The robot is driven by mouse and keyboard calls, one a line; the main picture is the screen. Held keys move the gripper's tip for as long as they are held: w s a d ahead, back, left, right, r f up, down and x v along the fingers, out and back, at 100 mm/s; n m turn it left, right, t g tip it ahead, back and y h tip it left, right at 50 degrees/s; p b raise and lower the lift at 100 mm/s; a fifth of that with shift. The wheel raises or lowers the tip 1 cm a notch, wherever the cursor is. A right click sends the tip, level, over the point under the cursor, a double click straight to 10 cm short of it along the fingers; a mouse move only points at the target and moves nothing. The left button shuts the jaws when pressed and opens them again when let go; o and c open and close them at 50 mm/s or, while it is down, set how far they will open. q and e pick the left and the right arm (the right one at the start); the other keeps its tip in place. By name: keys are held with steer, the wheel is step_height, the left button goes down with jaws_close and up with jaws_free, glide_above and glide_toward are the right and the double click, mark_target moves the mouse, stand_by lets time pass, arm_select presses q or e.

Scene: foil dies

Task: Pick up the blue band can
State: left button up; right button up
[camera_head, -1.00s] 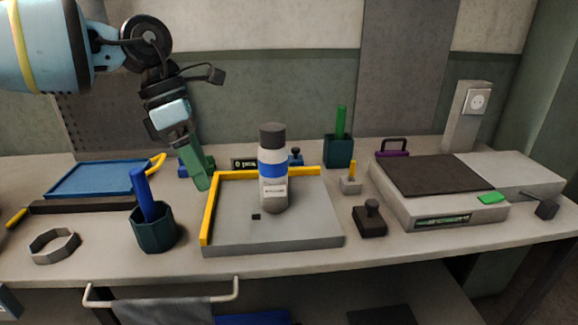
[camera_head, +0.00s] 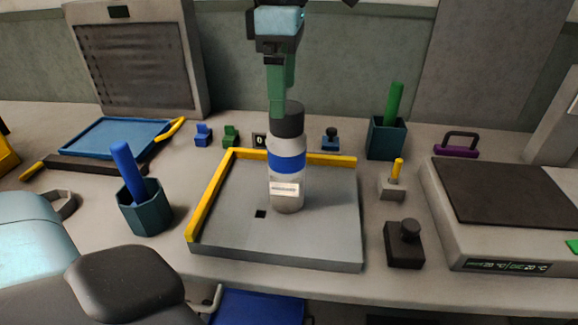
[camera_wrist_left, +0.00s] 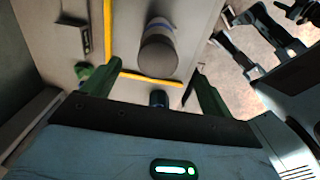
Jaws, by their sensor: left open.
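The blue band can (camera_head: 287,180) is a white cylinder with a blue band, a label and a dark grey cap. It stands upright on a grey plate (camera_head: 330,235) edged by yellow rails. My left gripper (camera_head: 278,112) has green fingers and is above and behind the can, near its cap. In the left wrist view the can (camera_wrist_left: 159,45) lies beyond the open, empty fingers (camera_wrist_left: 150,75), its dark cap towards me, roughly between them. The right gripper is not in view.
A teal cup with a blue rod (camera_head: 147,205) stands left of the plate. A green rod cup (camera_head: 386,138) stands behind right. A black knobbed block (camera_head: 404,245) and a scale-like device (camera_head: 500,215) lie right. A blue tray (camera_head: 112,140) is back left.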

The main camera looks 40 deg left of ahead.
mark_target(287, 107)
arm_select(q)
step_height(287, 107, down, 2)
steer(key=shift+w+f, duration=0.1)
steer(key=shift+w, duration=0.05)
steer(key=shift+w+f, duration=0.15)
steer(key=shift+f, duration=2.35)
steer(key=c, duration=1.8)
